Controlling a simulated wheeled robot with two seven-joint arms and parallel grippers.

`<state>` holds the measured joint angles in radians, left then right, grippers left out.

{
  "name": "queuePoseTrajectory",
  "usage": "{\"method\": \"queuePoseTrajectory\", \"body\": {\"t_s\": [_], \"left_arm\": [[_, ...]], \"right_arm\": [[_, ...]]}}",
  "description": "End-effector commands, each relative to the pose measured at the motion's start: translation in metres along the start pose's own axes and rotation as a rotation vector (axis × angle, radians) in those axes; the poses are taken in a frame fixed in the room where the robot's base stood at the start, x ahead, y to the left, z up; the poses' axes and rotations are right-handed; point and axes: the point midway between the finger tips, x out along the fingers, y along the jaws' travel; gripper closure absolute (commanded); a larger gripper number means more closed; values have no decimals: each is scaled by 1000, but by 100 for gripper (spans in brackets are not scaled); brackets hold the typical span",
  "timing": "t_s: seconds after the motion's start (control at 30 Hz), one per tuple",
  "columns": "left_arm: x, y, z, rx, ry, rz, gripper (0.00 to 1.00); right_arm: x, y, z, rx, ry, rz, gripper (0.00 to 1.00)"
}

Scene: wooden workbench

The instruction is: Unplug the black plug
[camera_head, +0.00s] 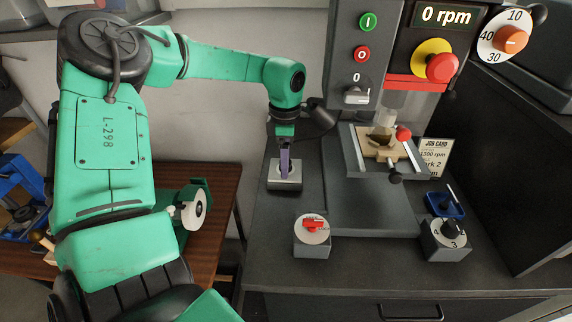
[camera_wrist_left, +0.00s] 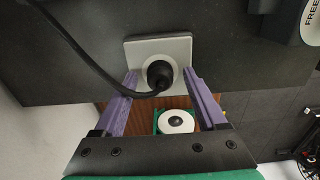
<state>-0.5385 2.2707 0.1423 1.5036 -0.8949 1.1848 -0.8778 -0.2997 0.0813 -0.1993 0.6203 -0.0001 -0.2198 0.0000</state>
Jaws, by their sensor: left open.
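The black plug (camera_wrist_left: 159,73) sits in the round recess of a light grey socket plate (camera_wrist_left: 184,46). Its black cable (camera_wrist_left: 80,55) runs to the upper left in the wrist view. My left gripper (camera_wrist_left: 159,88) is open, with one purple finger on each side of the plug; I cannot tell whether either touches it. In the head view my left gripper (camera_head: 285,165) points down at the socket box (camera_head: 284,186) on the dark bench, and it hides the plug. My right gripper is not in view.
A drill press with a vice (camera_head: 385,147) stands right of the socket box. A box with a red switch (camera_head: 312,229) is in front, and a dial box (camera_head: 448,240) is at the right. A white roll (camera_head: 195,208) in a green holder is on the lower wooden table.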

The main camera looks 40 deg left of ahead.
Motion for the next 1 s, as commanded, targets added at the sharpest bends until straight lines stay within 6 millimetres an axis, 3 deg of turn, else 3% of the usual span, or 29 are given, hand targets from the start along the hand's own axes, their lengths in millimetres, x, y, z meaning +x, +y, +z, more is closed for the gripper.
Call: {"method": "queuePoseTrajectory", "body": {"t_s": [0.33, 0.37, 0.53, 1.0], "left_arm": [[0, 0, 0, 0, 0, 0, 26], [0, 0, 0, 0, 0, 0, 34], [0, 0, 0, 0, 0, 0, 99], [-10, 0, 0, 0, 0, 0, 100]], "right_arm": [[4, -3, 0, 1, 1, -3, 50], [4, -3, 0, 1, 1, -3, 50], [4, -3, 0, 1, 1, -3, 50], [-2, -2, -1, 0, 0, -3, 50]]}}
